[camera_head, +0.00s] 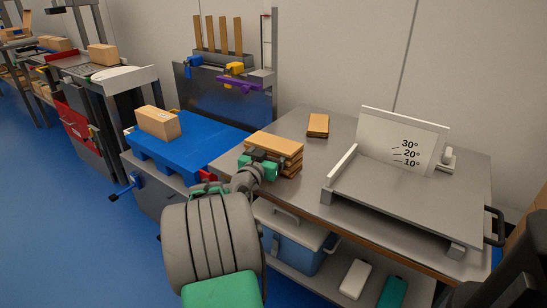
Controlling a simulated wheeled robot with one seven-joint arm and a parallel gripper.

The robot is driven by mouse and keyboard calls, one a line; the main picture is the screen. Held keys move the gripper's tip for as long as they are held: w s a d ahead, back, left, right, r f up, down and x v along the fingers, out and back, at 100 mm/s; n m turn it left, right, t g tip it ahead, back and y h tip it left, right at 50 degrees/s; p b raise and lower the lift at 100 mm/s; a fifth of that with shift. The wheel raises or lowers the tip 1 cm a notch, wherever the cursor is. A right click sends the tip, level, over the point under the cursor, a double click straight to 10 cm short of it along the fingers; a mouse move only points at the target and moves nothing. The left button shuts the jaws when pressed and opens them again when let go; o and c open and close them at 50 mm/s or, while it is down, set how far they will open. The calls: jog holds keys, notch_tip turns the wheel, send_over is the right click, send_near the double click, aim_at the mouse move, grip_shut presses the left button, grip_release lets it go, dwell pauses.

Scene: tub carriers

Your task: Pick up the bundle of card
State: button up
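A stack of flat brown card (284,144), in several layers, lies at the left end of the grey metal table (305,183). It looks like the bundle of card. My gripper (263,161) is at the near left side of this stack and hides part of it. The view is too small to tell whether the fingers touch the card or how far apart they are. A second, smaller brown block (318,123) lies farther back on the table, apart from the gripper.
A tilted metal tray with an angle plate (403,142) fills the table's right side. A blue platform (190,148) with a cardboard box (157,122) stands left. A blue cool box (290,243) sits on the shelf below. A tool rack (225,85) stands behind.

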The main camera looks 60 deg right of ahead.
jog(key=c, duration=1.1)
